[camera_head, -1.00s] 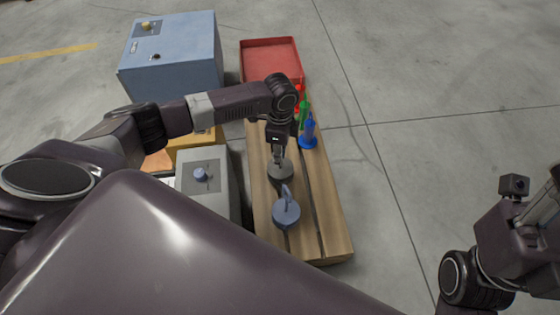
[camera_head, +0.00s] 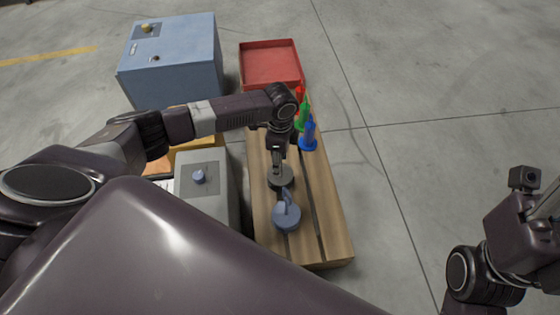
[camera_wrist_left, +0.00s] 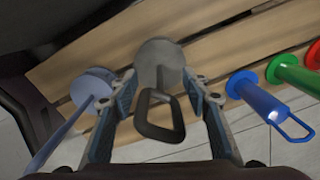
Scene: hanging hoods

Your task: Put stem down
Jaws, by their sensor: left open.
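The dark grey stem, a round disc (camera_head: 286,180) with a looped handle (camera_wrist_left: 160,132), stands on the wooden planks. In the left wrist view its disc (camera_wrist_left: 159,52) lies between the fingers of my left gripper (camera_wrist_left: 160,88), which is open. The fingers are on both sides of the loop with gaps. My left gripper (camera_head: 278,166) partly hides the stem in the head view. A blue-grey stem (camera_head: 286,217) with a round base stands just nearer; it also shows in the left wrist view (camera_wrist_left: 92,86). My right wrist shows at the right edge; its fingers are not clear.
Blue (camera_head: 308,138), green (camera_head: 303,114) and red (camera_head: 300,92) stems stand farther along the wooden bench (camera_head: 333,230). A red tray (camera_head: 270,62) is at its far end. A grey box (camera_head: 205,190) and blue cabinet (camera_head: 172,62) stand to the left. Floor on the right is clear.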

